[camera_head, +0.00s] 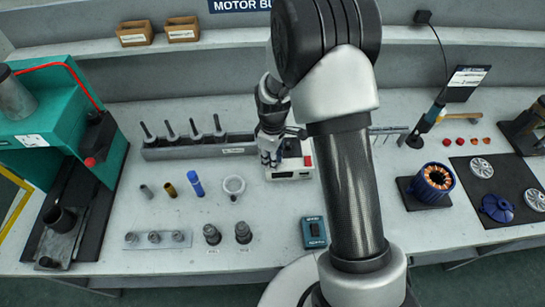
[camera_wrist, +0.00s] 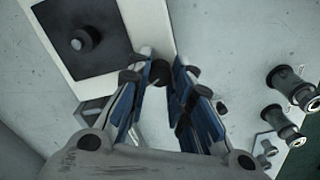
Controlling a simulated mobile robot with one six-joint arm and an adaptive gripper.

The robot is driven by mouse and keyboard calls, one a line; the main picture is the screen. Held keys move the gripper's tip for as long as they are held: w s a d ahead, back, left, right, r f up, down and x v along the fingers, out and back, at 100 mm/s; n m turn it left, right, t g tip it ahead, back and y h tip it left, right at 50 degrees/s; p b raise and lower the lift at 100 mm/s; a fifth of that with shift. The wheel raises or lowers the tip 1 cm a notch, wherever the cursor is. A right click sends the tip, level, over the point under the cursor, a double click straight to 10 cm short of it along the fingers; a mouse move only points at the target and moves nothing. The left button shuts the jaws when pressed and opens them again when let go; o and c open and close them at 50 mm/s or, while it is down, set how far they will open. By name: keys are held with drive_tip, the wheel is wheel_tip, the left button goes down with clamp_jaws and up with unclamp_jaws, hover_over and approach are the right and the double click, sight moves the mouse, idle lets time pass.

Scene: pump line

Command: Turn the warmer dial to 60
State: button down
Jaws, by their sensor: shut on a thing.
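The warmer is a small white box with a red patch at its right side (camera_head: 290,172), near the middle of the bench. In the wrist view its white body (camera_wrist: 115,22) carries a black square plate with a dark round piece on it (camera_wrist: 82,40). A small dark round dial (camera_wrist: 160,73) shows at the warmer's edge, between my fingers. My gripper (camera_head: 270,160) points down at the warmer's left front. In the wrist view my gripper (camera_wrist: 163,62) is shut on the dial, one finger on each side. The dial's marks and setting cannot be read. The dial is hidden in the head view.
A grey rack with upright pins (camera_head: 200,148) stands left of the warmer. A white ring (camera_head: 234,185), a blue cylinder (camera_head: 195,184) and dark fittings (camera_head: 243,232) lie in front. A copper-wound motor part (camera_head: 437,178) stands right.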

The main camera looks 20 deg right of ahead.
drive_tip(key=shift+n, duration=0.3)
drive_tip(key=c, duration=1.4)
unclamp_jaws()
wheel_tip(320, 180, up, 12)
